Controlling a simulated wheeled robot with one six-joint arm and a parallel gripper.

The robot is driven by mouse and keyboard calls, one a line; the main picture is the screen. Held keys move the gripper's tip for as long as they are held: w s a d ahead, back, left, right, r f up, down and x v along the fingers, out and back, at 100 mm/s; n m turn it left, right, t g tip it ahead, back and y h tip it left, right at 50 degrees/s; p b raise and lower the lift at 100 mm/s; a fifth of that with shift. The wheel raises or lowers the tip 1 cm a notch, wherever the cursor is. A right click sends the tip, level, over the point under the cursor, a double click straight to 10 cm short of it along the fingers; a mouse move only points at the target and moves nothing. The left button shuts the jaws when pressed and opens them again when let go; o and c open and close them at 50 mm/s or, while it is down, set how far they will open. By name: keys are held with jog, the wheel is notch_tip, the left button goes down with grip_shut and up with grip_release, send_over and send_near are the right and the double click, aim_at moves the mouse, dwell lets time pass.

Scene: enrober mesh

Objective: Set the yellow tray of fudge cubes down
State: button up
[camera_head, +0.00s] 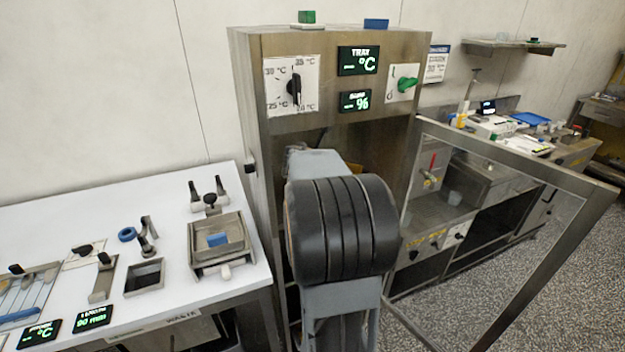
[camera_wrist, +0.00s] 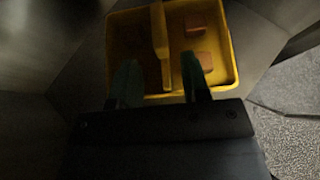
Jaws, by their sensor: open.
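The yellow tray (camera_wrist: 235,75) shows in the wrist view with a few brown fudge cubes (camera_wrist: 196,24) inside. An upright yellow handle (camera_wrist: 160,35) runs across its middle. My gripper (camera_wrist: 162,82) is open at the tray's near edge, with one dark green finger on each side of the handle and a gap to it on both sides. In the head view my arm hides most of the cabinet's inside, and only a small yellow patch (camera_head: 357,170) shows behind it. What the tray rests on is mostly hidden.
The tall steel cabinet (camera_head: 240,110) has its framed door (camera_head: 515,165) swung open to the right. A white worktop (camera_head: 165,290) with tools and a small steel tray stands on the left. Speckled floor (camera_head: 420,300) is clear below the door.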

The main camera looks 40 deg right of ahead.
jog(key=s+a, duration=0.1)
jog(key=a, duration=0.1)
jog(key=s+a, duration=0.1)
jog(key=a, duration=0.2)
jog(key=s+a+b, duration=0.1)
jog(key=a, duration=0.1)
jog(key=shift+s+a, duration=0.1)
jog(key=shift+a, duration=0.25)
jog(key=shift+s+m, duration=0.1)
jog(key=shift+m, duration=0.6)
jog(key=f+m, duration=0.1)
jog(key=m, duration=0.1)
jog(key=s+f+m+g, duration=0.1)
jog(key=s+a+f+m+y, duration=0.1)
jog(key=m, duration=0.1)
jog(key=shift+m+g, duration=0.3)
jog(key=s+a+f+m+y, duration=0.2)
jog(key=a+m, duration=0.3)
jog(key=a, duration=0.4)
jog(key=s+a+f+m+y, duration=0.2)
jog(key=a+m+y, duration=0.3)
jog(key=a, duration=0.4)
jog(key=s+a+f+m+y, duration=0.2)
jog(key=s+a+m+y, duration=0.1)
jog(key=a, duration=0.7)
jog(key=shift+s+m, duration=0.45)
jog(key=shift+m, duration=0.75)
